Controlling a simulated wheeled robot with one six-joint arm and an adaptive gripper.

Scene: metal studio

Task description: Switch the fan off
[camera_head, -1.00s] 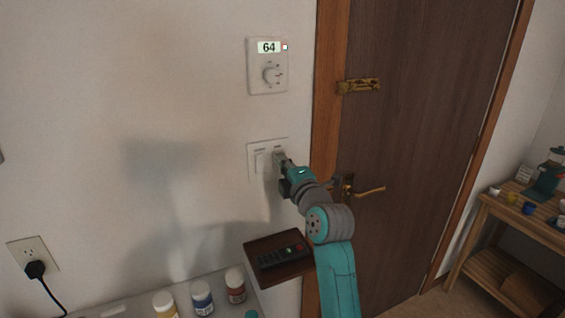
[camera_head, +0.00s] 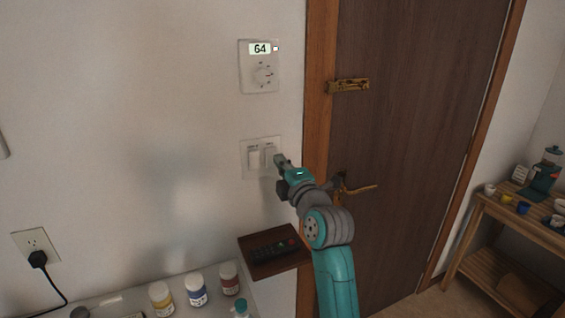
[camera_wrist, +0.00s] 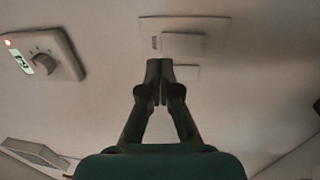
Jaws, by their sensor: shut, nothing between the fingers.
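A white wall plate (camera_head: 247,171) with two rocker switches is left of the door frame. The left rocker (camera_head: 254,158) and the right rocker (camera_head: 269,154) show side by side, with small labels above that I cannot read. My gripper (camera_head: 281,160) is shut and empty, its tip at the plate's right edge, beside the right rocker. In the wrist view my shut fingertips (camera_wrist: 159,68) overlap the view of the plate (camera_wrist: 150,24) near the rockers; I cannot tell whether they touch it. No fan is in view.
A dial unit (camera_head: 259,66) reading 64 is above the plate. A small brown shelf (camera_head: 262,262) with a remote is below. Paint jars (camera_head: 197,290) stand lower left, and a wooden rack (camera_head: 500,240) at right.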

